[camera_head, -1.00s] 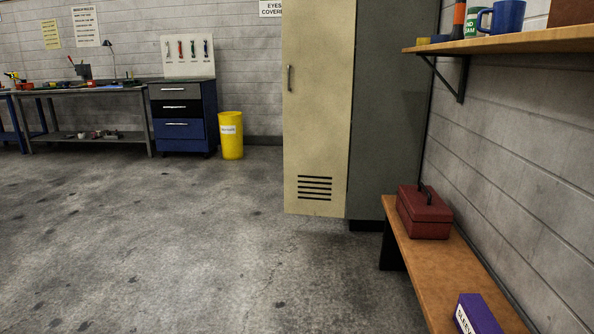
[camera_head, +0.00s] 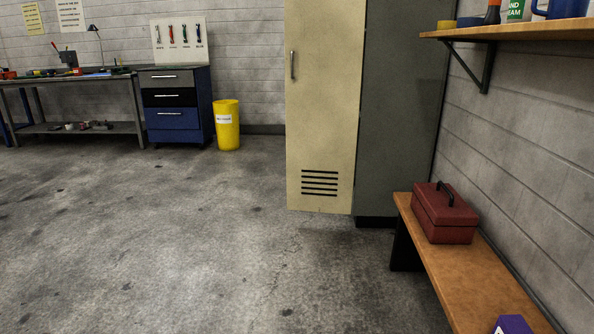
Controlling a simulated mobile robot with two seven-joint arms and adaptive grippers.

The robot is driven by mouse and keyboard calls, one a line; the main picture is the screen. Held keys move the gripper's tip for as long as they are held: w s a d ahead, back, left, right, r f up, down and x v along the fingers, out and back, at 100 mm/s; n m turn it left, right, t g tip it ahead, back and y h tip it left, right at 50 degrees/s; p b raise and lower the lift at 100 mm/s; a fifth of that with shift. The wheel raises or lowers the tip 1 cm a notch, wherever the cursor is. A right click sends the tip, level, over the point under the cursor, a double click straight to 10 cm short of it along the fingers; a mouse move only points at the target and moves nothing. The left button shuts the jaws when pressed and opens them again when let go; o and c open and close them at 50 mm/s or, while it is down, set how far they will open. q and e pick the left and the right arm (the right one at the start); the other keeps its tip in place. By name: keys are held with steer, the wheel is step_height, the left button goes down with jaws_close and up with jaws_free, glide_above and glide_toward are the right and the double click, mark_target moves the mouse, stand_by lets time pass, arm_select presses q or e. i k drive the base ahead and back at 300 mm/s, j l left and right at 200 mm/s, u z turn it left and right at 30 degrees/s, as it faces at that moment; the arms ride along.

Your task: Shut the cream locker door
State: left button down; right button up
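The cream locker door (camera_head: 322,115) stands right of the middle, a tall panel with a vent of dark slots near its bottom. Its upright metal handle (camera_head: 292,65) is near the left edge. The grey-green locker body (camera_head: 400,120) shows to the right of the door. The door's top is cut off by the picture. The door looks swung out from the body, but how far I cannot tell. Neither of my grippers is in view.
A wooden bench (camera_head: 455,275) with a red toolbox (camera_head: 444,212) stands at the right, below a wall shelf (camera_head: 520,29). A yellow bin (camera_head: 227,125) and blue drawer cabinet (camera_head: 178,105) stand at the back. The concrete floor (camera_head: 180,240) ahead and left is clear.

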mark_target(324, 40)
steer(key=i+j, duration=0.15)
steer(key=i, duration=0.35)
steer(key=i+j, duration=0.2)
steer(key=i, duration=0.3)
steer(key=i+j, duration=0.15)
steer(key=i, duration=0.3)
steer(key=i+l, duration=0.1)
steer(key=i, duration=1.55)
steer(key=l+z, duration=0.05)
steer(key=l, duration=0.05)
